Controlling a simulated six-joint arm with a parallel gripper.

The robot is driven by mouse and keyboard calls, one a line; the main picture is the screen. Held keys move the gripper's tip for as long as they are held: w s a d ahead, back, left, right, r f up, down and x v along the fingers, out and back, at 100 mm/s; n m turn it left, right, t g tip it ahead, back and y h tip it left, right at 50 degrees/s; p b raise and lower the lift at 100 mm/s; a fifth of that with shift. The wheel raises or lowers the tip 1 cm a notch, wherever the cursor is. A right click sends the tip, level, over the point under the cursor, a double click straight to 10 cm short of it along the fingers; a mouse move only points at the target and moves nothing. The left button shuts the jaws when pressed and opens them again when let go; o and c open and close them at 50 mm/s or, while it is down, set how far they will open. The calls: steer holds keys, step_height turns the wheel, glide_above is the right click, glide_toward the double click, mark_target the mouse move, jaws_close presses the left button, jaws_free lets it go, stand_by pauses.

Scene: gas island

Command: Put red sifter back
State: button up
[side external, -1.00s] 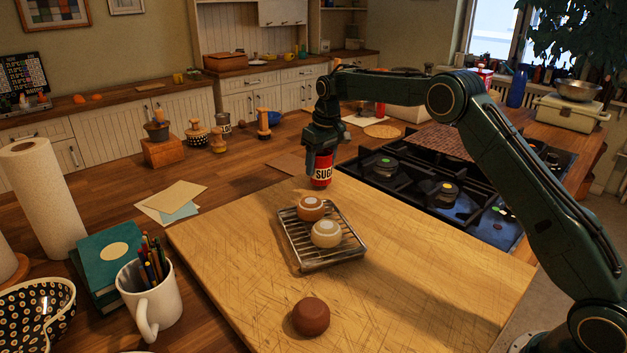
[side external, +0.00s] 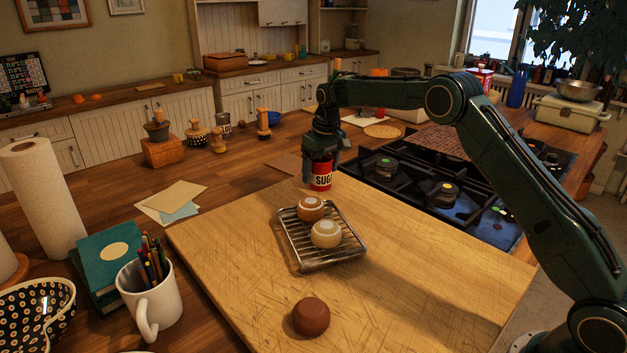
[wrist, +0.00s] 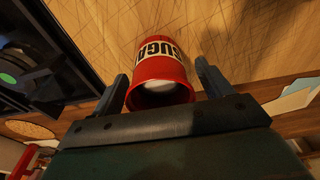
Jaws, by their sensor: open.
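The red sifter (side external: 321,179), a can with a white band lettered "SUGA…", is upright at the far corner of the wooden board (side external: 430,265). It appears to rest on the board. In the wrist view the sifter (wrist: 162,70) lies between my two fingers, with a gap on each side and its open top rim towards me. My gripper (side external: 321,160) is open around its upper part, pointing down. In the wrist view my gripper (wrist: 160,85) holds nothing firmly.
A wire rack (side external: 335,253) with two round pastries stands on the board, and a brown round one (side external: 310,317) lies in front. The gas hob (side external: 425,185) is right of the sifter. Envelopes (side external: 172,203) lie left of the board. The right of the board is clear.

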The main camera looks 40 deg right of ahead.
steer(key=r, duration=0.4)
steer(key=s+r, duration=0.1)
steer(key=r, duration=0.6)
steer(key=shift+s+r, duration=0.3)
steer(key=shift+r, duration=0.3)
steer(key=shift+s, duration=0.1)
steer(key=shift+s+a+r, duration=0.1)
steer(key=shift+r, duration=0.15)
steer(key=s+a+r+t, duration=0.1)
steer(key=s+a+r, duration=0.1)
steer(key=s+r, duration=0.35)
steer(key=s+a+r, duration=0.2)
steer(key=s, duration=0.7)
steer(key=s+a+r+t, duration=0.1)
steer(key=s+a+r, duration=0.15)
steer(key=s, duration=0.45)
steer(key=s+f+t, duration=0.1)
steer(key=s+f, duration=0.3)
steer(key=s, duration=0.7)
steer(key=s+a+f, duration=0.1)
steer(key=s+f, duration=0.4)
steer(key=s, duration=0.6)
steer(key=shift+s+t, duration=0.15)
steer(key=shift+t, duration=0.25)
